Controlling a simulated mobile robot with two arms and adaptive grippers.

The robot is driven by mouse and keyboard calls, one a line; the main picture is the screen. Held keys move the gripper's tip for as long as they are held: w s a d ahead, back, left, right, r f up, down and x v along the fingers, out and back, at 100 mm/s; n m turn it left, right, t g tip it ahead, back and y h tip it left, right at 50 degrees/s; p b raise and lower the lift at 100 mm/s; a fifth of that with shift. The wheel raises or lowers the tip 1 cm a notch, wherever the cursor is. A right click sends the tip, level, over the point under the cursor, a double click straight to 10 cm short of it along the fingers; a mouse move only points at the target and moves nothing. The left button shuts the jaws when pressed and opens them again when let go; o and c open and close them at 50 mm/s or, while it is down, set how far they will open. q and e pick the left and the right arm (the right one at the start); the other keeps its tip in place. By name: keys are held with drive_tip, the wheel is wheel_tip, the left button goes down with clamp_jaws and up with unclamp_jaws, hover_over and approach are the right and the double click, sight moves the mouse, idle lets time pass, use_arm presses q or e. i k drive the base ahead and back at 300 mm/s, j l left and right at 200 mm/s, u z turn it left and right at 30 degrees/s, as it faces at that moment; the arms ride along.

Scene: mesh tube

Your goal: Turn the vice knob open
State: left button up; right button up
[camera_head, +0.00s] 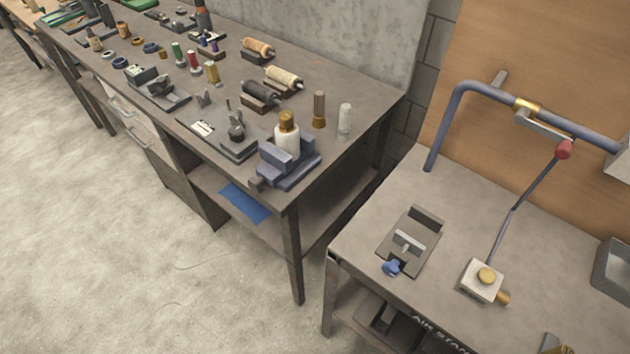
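A small grey vice (411,241) lies flat on the right workbench, close to its left edge. A blue knob (392,268) sits at its near end. A second, blue-grey vice (291,170) stands at the near right corner of the long left bench. A white bottle with a brown cap (287,138) stands upright between its jaws. A small dark knob or screw end (257,184) shows at its left side. Neither of my grippers is in view, so nothing is seen touching either vice.
A blue pipe (480,90) arches over the right bench. A red-tipped lever (563,150) and a pale block with brass fittings (482,281) stand right of the grey vice. Several tools and spools (284,80) cover the left bench. A gap separates the benches.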

sight(256, 185)
drive_tip(key=j+z, duration=0.15)
drive_tip(key=z, duration=0.3)
drive_tip(key=i+j+z, duration=0.1)
drive_tip(key=j+z, duration=0.15)
drive_tip(key=z, duration=0.2)
drive_tip(key=j+z, duration=0.15)
drive_tip(key=z, duration=0.35)
drive_tip(key=j+z, duration=0.25)
drive_tip(key=z, duration=0.2)
